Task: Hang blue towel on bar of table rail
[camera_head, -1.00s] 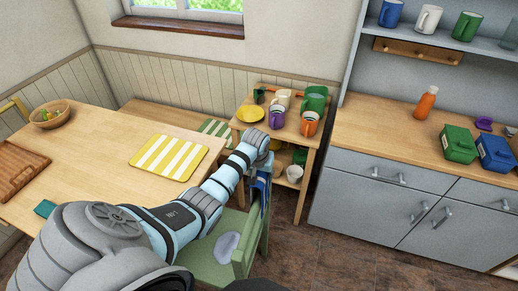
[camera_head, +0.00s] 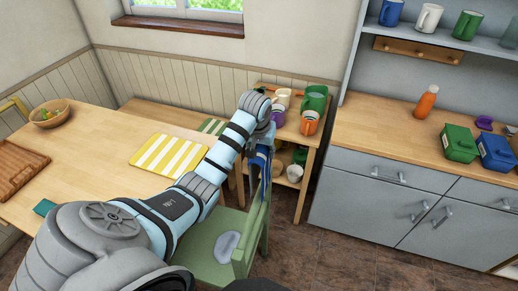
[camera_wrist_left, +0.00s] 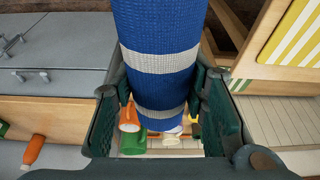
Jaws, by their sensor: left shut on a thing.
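A blue towel with white bands (camera_wrist_left: 160,50) hangs between the fingers of my left gripper (camera_wrist_left: 160,105) in the left wrist view. In the head view my left gripper (camera_head: 264,138) is partly hidden by my own wrist and is over the front left of the small wooden side table (camera_head: 312,150). The towel shows as a narrow blue strip (camera_head: 259,160) below it, near the green chair's back. I cannot clearly make out a separate rail bar. My right gripper is out of view.
Several mugs, including an orange one (camera_head: 310,122) and a purple one (camera_head: 278,117), stand on the side table. A green chair (camera_head: 258,220) is close below my arm. The dining table with a striped mat (camera_head: 168,156) is at left; grey cabinets (camera_head: 380,195) are at right.

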